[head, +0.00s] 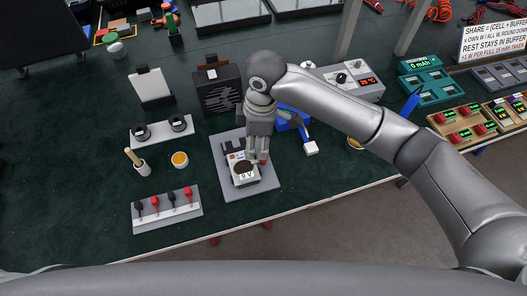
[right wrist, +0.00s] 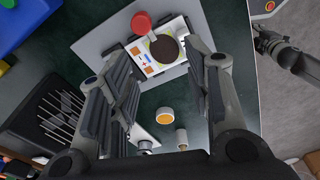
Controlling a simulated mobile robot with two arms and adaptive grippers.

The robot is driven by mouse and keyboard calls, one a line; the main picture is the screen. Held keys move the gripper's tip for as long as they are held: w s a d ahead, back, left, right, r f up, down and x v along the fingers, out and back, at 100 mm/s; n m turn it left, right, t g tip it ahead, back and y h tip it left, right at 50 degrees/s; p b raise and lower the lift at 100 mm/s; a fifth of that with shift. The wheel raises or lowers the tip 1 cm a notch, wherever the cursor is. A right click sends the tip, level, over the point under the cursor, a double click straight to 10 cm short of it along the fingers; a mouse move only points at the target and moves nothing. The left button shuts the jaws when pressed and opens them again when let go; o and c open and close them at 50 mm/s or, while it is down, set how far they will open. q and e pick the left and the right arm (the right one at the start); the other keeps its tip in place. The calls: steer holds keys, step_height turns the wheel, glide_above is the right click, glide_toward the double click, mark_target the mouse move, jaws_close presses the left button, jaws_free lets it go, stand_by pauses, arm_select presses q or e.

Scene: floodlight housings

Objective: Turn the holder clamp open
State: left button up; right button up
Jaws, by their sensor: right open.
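The holder is a small white-and-grey block on a grey base plate (head: 262,185); it carries a white labelled part with a dark round disc (head: 243,166), which also shows in the right wrist view (right wrist: 164,48). A red round knob (right wrist: 141,22), seemingly the clamp, sits at the holder's edge; in the head view it shows partly (head: 264,158) beside my fingers. My right gripper (head: 257,150) is over the plate's right side; in the right wrist view its fingers (right wrist: 158,60) are spread with nothing between them. A dark gripper, seemingly my left (right wrist: 290,58), shows over the floor.
A black slotted box (head: 217,92) stands behind the plate. An orange-topped cup (head: 180,160), a brush pot (head: 140,166) and a rack with red and black plugs (head: 167,208) stand left. A blue object (head: 290,118) is close on the right. The table's front edge is near.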

steer(key=shift+h, duration=0.5)
steer(key=f, duration=0.3)
steer(key=w+d+f, duration=0.1)
steer(key=f, duration=0.2)
steer(key=w+f+p, duration=0.1)
steer(key=f, duration=0.2)
steer(key=shift+d+f, duration=0.2)
steer(key=shift+d, duration=0.2)
steer(key=shift+c, duration=0.5)
jaws_close()
